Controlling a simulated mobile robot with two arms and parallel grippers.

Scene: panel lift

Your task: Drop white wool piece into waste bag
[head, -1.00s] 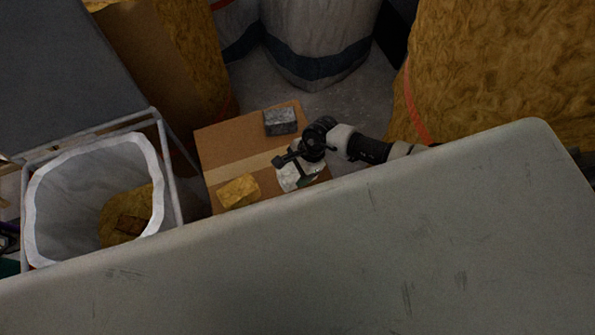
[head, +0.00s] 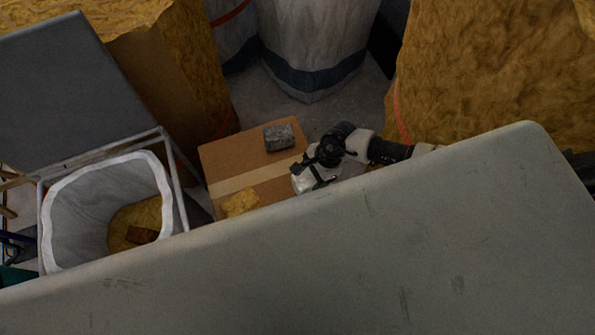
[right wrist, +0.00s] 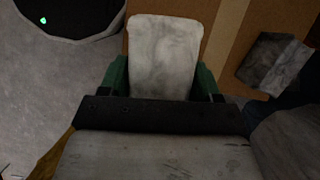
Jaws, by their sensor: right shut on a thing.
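The white wool piece (head: 304,180) is in my right gripper (head: 316,174), at the right edge of the cardboard box in the head view. In the right wrist view the white wool piece (right wrist: 165,55) sits between the two green-tipped fingers of my right gripper (right wrist: 160,80), which is shut on it. The waste bag (head: 75,215) is a white-rimmed open bag in a metal frame at the left of the head view, well left of the gripper. Yellow wool and a brown piece lie inside it. My left gripper is not in view.
The cardboard box (head: 228,160) carries a grey wool piece (head: 279,137) and a yellow wool piece (head: 240,202). A large pale panel (head: 400,240) fills the front and hides part of the box. Big yellow wool bales (head: 490,70) and white sacks (head: 312,45) stand behind.

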